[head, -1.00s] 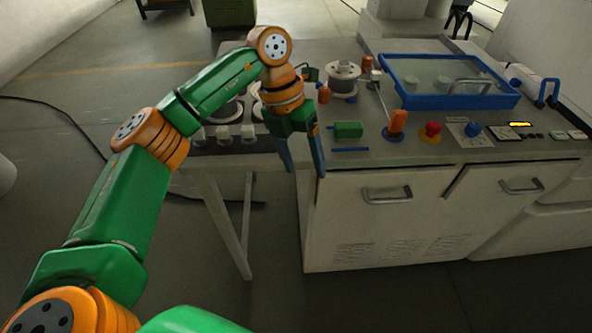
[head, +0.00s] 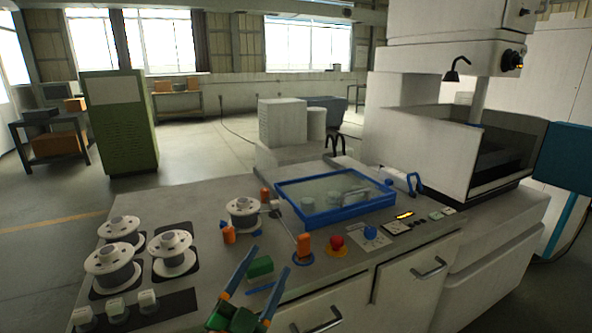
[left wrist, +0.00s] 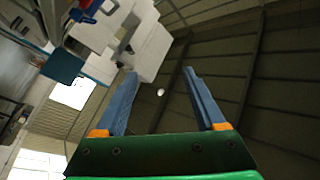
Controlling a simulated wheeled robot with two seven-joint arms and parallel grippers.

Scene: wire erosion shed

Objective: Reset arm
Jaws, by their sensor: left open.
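My left gripper (head: 271,258) is at the bottom of the head view, with its two blue fingers pointing up and spread apart. In the left wrist view the gripper (left wrist: 160,74) is open, with nothing between its fingers, and faces the dark roof. Only the green gripper body and fingers show in the head view; the rest of the left arm is out of frame. My right gripper is not in view.
The machine bench fills the foreground. On it are several white spools (head: 110,264), a green block (head: 260,268), a lever with orange handle (head: 303,248), a red knob (head: 337,242) and a blue-framed cover (head: 335,205). A green cabinet (head: 118,125) stands behind left.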

